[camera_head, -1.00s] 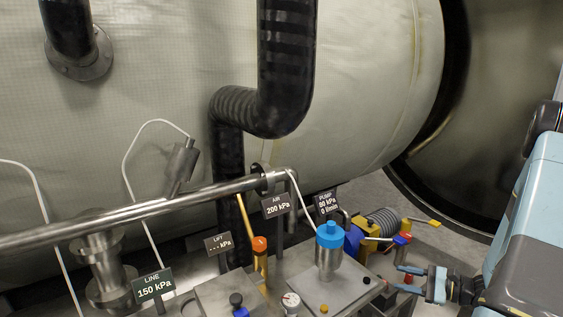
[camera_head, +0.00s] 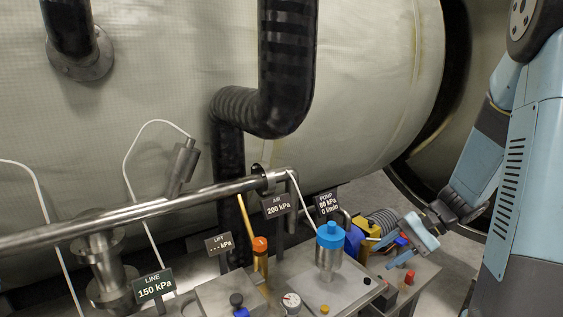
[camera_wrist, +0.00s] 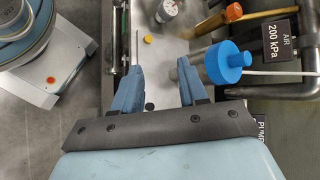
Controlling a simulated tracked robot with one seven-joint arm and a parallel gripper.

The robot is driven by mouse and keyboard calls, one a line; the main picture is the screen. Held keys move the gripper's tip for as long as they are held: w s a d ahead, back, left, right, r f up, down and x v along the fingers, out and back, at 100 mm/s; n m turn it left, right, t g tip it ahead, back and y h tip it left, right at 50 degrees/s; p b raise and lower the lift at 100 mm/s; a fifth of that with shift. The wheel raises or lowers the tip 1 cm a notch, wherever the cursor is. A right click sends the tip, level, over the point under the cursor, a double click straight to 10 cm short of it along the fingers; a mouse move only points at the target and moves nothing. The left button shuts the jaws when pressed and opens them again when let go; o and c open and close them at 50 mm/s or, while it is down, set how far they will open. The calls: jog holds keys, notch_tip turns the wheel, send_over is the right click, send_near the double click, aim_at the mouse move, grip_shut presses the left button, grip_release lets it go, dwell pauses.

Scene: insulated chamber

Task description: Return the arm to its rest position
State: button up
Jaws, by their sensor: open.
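My gripper (camera_head: 384,255) is at the right of the head view, over the right part of the bench, with its light-blue fingers pointing left. In the wrist view my gripper (camera_wrist: 160,72) has its two blue fingers apart, with nothing held between them. Beyond them lies a pale plate (camera_wrist: 160,50) with a small yellow knob. A steel cylinder with a blue cap (camera_head: 329,236) stands upright left of my gripper; its blue cap (camera_wrist: 225,63) shows right of the fingers, apart from them.
A steel pipe (camera_head: 130,215) crosses above the bench at left. Signs for LINE (camera_head: 153,285), LIFT (camera_head: 219,244), AIR (camera_head: 276,206) and PUMP (camera_head: 328,204) stand along it. A ribbed black hose (camera_head: 285,70) hangs behind. A red button (camera_head: 409,277) sits below my gripper.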

jog(key=s+a+r+n+t+h, duration=0.1)
jog(key=s+r+n+t+h, duration=0.2)
jog(key=r, duration=0.6)
jog(key=s+a+r+n+t+h, duration=0.1)
jog(key=s+r+n+t+h, duration=0.2)
jog(key=s+r+h, duration=0.4)
notch_tip(320, 180, up, 2)
jog(key=s+n, duration=0.1)
jog(key=s, duration=0.2)
jog(key=shift+a, duration=0.2)
dwell(1.4)
